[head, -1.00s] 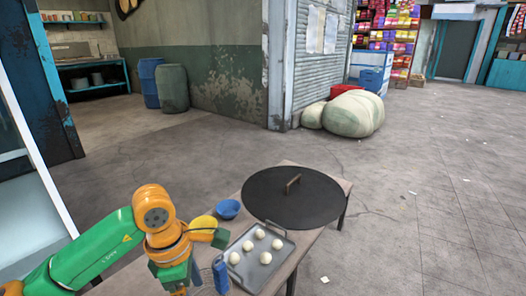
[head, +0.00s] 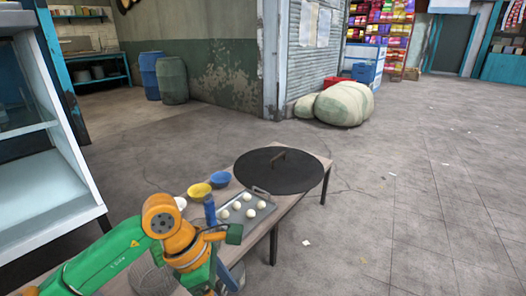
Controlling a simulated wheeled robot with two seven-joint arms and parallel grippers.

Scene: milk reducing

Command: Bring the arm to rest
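My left arm comes in from the lower left, with a green forearm and orange joints. My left gripper (head: 215,262) is at the bottom of the head view, over or beside the near end of the table (head: 301,194). A black round griddle lid or plate (head: 300,178) with a handle lies at the table's far end. My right gripper is out of view.
A blue bottle (head: 210,210), a yellow bowl (head: 199,190) and a blue bowl (head: 220,179) stand near my wrist. A wire basket (head: 150,277) is beside the arm. A white-framed cabinet (head: 50,185) stands at the left. The floor to the right is open.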

